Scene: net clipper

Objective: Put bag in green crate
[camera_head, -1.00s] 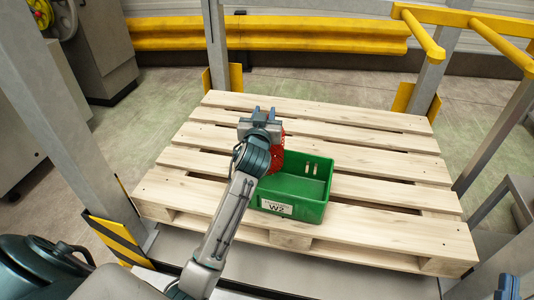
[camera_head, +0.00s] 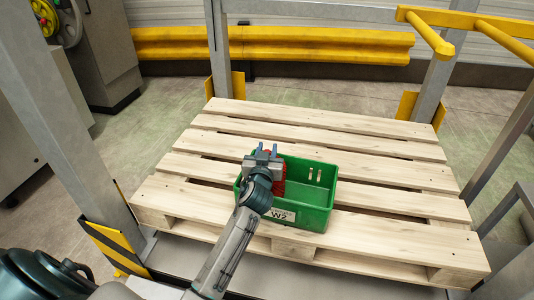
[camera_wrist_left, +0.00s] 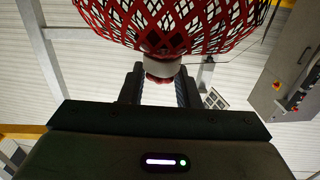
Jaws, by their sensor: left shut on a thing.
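The green crate (camera_head: 318,200) sits on the wooden pallet and carries a white W2 label on its near side. My left gripper (camera_head: 264,150) is over the left part of the crate and hides some of it. It is shut on the red net bag (camera_head: 279,182), which shows beside the gripper, within the crate's outline. In the left wrist view the red netting (camera_wrist_left: 175,22) fills the top, with a pale clip at its neck between the fingers (camera_wrist_left: 160,85). Whether the bag touches the crate floor is hidden. My right gripper is not in view.
The slatted wooden pallet (camera_head: 385,165) is otherwise bare around the crate. Grey posts (camera_head: 218,45) stand at its corners, with yellow rails (camera_head: 300,45) behind. A black-and-yellow striped guard (camera_head: 115,245) is at the near left post.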

